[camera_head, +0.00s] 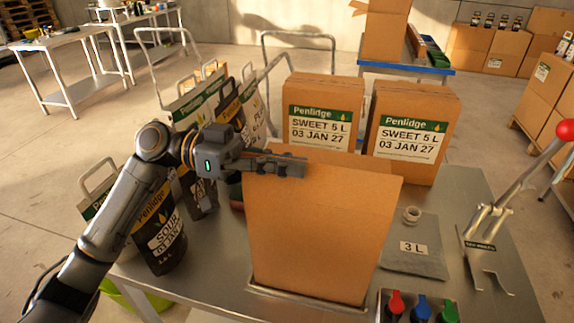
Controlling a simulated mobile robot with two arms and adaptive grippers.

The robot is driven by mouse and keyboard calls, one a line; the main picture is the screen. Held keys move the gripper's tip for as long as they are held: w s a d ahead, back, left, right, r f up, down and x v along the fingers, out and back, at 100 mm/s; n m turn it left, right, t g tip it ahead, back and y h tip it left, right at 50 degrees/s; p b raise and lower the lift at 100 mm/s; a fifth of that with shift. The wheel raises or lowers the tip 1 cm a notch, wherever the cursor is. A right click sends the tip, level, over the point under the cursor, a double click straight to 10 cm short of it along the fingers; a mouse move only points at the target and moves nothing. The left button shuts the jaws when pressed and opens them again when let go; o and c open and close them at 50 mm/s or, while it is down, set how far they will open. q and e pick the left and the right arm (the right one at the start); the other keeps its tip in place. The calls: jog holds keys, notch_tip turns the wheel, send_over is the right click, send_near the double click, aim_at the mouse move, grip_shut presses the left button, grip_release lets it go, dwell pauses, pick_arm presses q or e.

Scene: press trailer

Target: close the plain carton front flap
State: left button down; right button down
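The plain carton (318,235) stands upright on the metal table in the middle of the view, its blank brown front facing me. A plain cardboard panel runs up to its top edge; I cannot tell where the front flap's fold lies. My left gripper (298,167) reaches in from the left and lies level across the carton's top left corner. Its fingers look close together, with nothing seen between them. It overlaps the cardboard in the picture, and contact is unclear. The carton's inside and other flaps are mostly hidden. My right gripper is out of view.
Two labelled Penlidge cartons (324,112) (412,130) stand close behind. Several pouches (161,232) crowd the left side. A tape roll (411,214), a 3 L plate (415,250), a red-knobbed lever press (500,190) and coloured-topped items (421,308) are on the right.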

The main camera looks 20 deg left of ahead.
pick_arm(q)
jog(key=c, duration=1.6)
grip_release()
jog(key=a, duration=1.2)
